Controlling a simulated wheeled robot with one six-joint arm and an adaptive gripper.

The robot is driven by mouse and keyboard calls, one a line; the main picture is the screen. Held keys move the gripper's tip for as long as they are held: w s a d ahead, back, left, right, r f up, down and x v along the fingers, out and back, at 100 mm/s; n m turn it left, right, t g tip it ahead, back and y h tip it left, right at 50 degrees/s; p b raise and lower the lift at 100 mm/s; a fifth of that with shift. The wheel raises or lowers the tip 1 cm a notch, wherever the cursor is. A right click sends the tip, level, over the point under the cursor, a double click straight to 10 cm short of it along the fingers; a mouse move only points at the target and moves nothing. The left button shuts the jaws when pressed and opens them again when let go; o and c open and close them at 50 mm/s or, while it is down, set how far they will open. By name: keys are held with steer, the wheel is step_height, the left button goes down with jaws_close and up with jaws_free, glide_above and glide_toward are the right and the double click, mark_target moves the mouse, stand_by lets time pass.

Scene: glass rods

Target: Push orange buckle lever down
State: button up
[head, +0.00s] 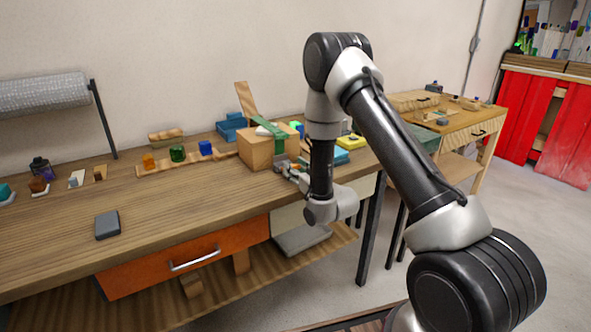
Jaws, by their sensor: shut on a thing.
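My gripper (282,164) is low at the box's front right, by the strap's lower end. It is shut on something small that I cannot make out. I cannot pick out an orange buckle lever; the spot at the strap's lower end is small and partly covered by my gripper.
The workbench (60,238) holds a grey block (107,225) at front left and a wooden strip with orange, green and blue pieces (177,154). Blue blocks (230,127) and a yellow item (351,142) lie near the box. The bench front left is mostly clear.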

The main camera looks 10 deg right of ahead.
steer(key=shift+s+f+t, duration=0.15)
steer(key=shift+f+t, duration=0.3)
steer(key=shift+t, duration=0.15)
steer(key=o, duration=1)
steer(key=v, duration=0.7)
steer(key=shift+s+d, duration=0.15)
steer(key=shift+s, duration=0.05)
steer(key=shift+c, duration=0.2)
